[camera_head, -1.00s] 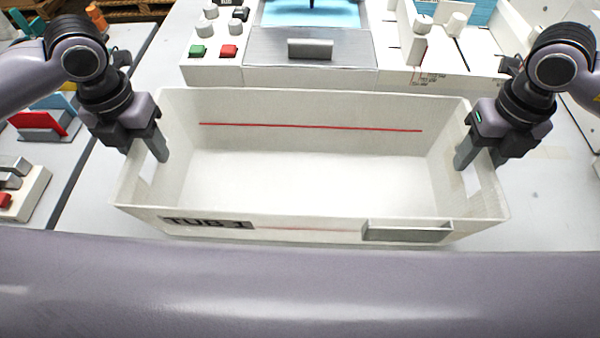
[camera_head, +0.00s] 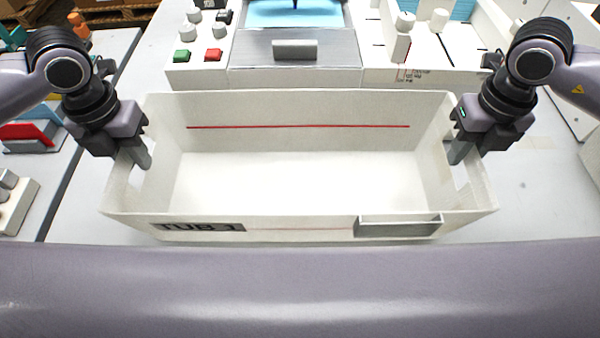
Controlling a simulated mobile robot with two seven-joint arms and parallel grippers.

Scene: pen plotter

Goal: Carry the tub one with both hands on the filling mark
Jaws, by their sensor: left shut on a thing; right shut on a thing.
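The tub one (camera_head: 300,222) is a white open box with a "TUB 1" label and a grey holder on its near wall. It looks empty inside. A red line (camera_head: 298,127) runs along the inside of its far wall. My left gripper (camera_head: 138,150) is shut on the tub's left end wall, by the cut-out there. My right gripper (camera_head: 462,148) is shut on the right end wall in the same way. Whether the tub's bottom touches the table is hidden.
A white machine with a grey drawer front (camera_head: 295,50), a green button (camera_head: 181,55) and a red button (camera_head: 213,55) stands just behind the tub. More coloured items lie at the left edge. The grey table (camera_head: 540,190) is clear on the right.

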